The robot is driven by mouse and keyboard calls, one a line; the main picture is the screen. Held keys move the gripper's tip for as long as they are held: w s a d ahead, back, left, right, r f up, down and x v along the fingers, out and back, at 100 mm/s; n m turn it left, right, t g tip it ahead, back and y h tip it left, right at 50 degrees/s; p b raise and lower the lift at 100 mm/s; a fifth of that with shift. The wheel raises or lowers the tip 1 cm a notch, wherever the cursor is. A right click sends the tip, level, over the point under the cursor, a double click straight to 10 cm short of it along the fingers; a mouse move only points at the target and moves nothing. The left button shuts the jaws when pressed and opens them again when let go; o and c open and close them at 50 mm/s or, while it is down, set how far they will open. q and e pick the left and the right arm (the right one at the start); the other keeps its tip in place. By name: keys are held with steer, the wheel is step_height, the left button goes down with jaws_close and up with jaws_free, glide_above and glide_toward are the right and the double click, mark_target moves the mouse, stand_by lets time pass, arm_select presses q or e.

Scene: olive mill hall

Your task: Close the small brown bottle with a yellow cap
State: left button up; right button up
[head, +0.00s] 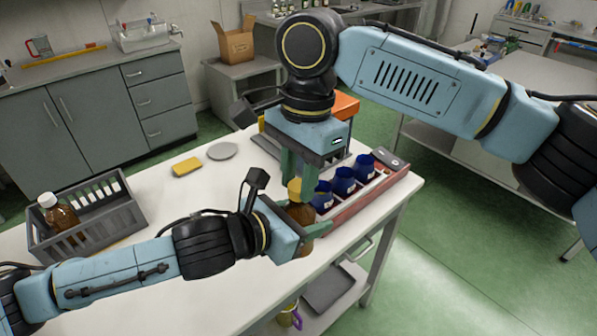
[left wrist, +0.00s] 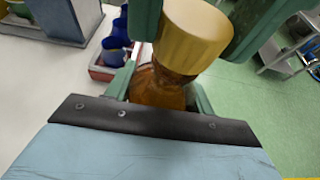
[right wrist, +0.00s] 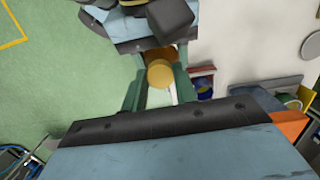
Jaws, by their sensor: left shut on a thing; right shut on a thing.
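The small brown bottle (head: 300,213) is upright above the white table's front right part, held by my left gripper (head: 303,222), which is shut around its body. The bottle also shows in the left wrist view (left wrist: 158,88). The yellow cap (head: 295,187) is at the bottle's mouth; in the left wrist view (left wrist: 193,38) it sits over the neck and looks slightly tilted. My right gripper (head: 297,172) points down from above, shut on the cap, which shows between its fingers in the right wrist view (right wrist: 160,73). I cannot tell whether the threads are engaged.
A red rack (head: 378,196) with several blue containers (head: 343,181) stands just right of the grippers. A grey crate (head: 112,232) with a white-capped brown bottle (head: 60,213) stands at left. A yellow sponge (head: 186,166) and a grey disc (head: 222,151) lie behind; the table between is clear.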

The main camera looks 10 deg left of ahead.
steer(key=shift+f, duration=0.2)
steer(key=m, duration=0.5)
steer(key=shift+t, duration=0.3)
steer(key=m, duration=0.5)
steer(key=shift+t+y, duration=0.3)
steer(key=o, duration=0.9)
steer(key=shift+r, duration=0.1)
steer(key=shift+r, duration=2.15)
